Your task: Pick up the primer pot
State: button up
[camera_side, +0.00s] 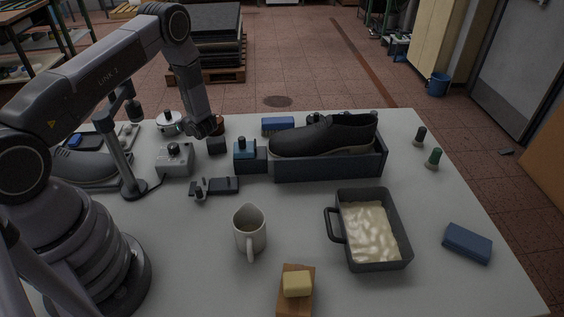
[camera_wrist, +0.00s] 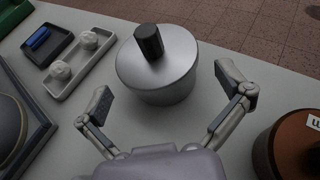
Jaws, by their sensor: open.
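The primer pot, which I take to be the round silver metal pot with a flat lid and black knob (camera_wrist: 170,77), stands upright on the table in the wrist view. It also shows at the back left in the side view (camera_side: 170,125). My gripper (camera_wrist: 163,88) is open and empty. Its two fingers are spread to the left and right of the pot's near side, apart from it. In the side view my gripper is small and dark, at the end of the arm right of the pot, and its fingers are not clear.
A brown jar (camera_wrist: 293,148) with a partly seen label stands close right of my right finger. A tray with white lumps (camera_wrist: 78,62) lies left of the pot. A grey shoe (camera_side: 85,167) and a grey box-shaped device (camera_side: 174,161) are nearby.

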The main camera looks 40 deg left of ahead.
aim_at(170, 122)
jog(key=shift+x, duration=1.9)
jog(key=shift+s, duration=0.15)
